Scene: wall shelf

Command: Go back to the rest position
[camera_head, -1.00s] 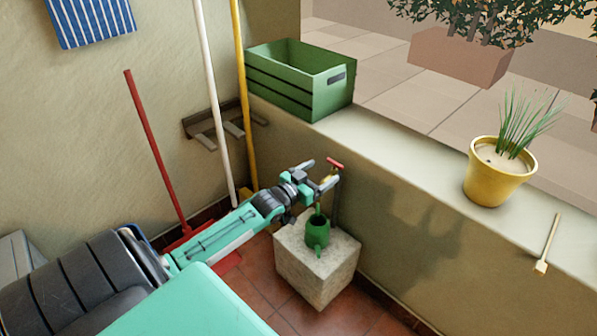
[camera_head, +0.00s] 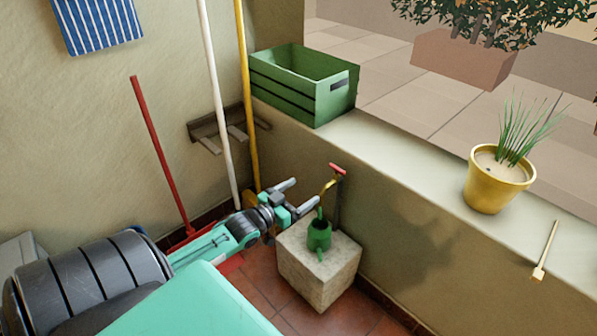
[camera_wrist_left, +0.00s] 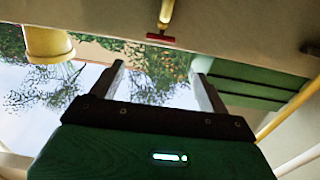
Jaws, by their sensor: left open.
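My left gripper (camera_head: 301,194) is open and empty in the head view. Its fingers point right, a little left of and apart from the tap. In the left wrist view the two fingers (camera_wrist_left: 159,82) are spread with nothing between them. The tap (camera_head: 337,171) has a red handle and a yellow spout and stands by the low wall. It also shows in the left wrist view (camera_wrist_left: 162,37). A green watering can (camera_head: 319,236) stands on a pale stone block (camera_head: 322,283) below the tap. My right gripper is not in view.
A green crate (camera_head: 302,86) and a yellow plant pot (camera_head: 496,186) stand on the low wall's ledge (camera_head: 395,147). A small tool (camera_head: 546,251) lies on the ledge. A red pole (camera_head: 158,150), a white pole (camera_head: 219,100) and a yellow pole (camera_head: 246,95) stand behind my arm.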

